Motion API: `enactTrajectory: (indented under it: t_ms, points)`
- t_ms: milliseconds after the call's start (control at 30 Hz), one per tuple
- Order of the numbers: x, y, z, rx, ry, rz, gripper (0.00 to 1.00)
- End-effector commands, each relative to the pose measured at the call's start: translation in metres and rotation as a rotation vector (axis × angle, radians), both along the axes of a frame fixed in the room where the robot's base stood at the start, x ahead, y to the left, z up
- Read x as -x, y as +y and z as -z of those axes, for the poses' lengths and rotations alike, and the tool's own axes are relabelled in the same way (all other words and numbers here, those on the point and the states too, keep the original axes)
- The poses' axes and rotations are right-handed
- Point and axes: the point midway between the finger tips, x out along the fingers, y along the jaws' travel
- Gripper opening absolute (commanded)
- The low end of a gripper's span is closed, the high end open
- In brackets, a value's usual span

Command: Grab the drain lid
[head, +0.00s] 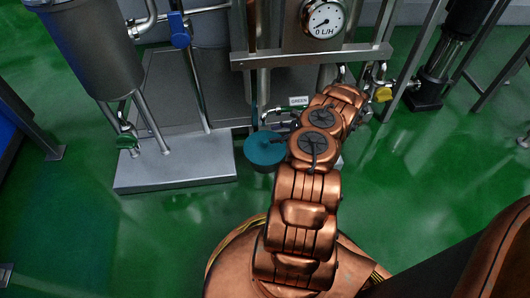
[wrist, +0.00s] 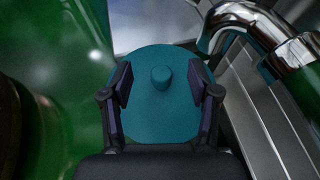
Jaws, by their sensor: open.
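The drain lid (head: 264,148) is a flat teal disc low near the floor, just left of my arm in the head view. In the wrist view the drain lid (wrist: 160,115) fills the middle, with a small round teal knob (wrist: 161,77) standing up from it. My gripper (wrist: 161,84) is open, with one dark finger on each side of the knob and a gap to it on both sides. The fingers overlap the lid in the picture; I cannot tell whether they touch it.
A shiny bent steel pipe (wrist: 262,28) runs close to the right of my gripper. A grey metal plinth (head: 180,163) stands left of the lid, and a gauge (head: 323,19) sits above. Green floor (head: 420,190) is clear at the right.

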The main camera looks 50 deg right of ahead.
Motion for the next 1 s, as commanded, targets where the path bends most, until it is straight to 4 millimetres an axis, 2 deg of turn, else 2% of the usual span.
enactTrajectory:
  t_ms: [33, 100, 267, 1000]
  points:
    - [0.006, -0.006, 0.017, -0.007, 0.005, 0.023, 0.61]
    - [0.013, -0.011, 0.028, -0.016, 0.010, 0.047, 0.61]
    - [0.018, -0.015, 0.040, -0.027, 0.015, 0.072, 0.61]
    - [-0.034, 0.026, 0.065, -0.027, 0.014, 0.073, 0.61]
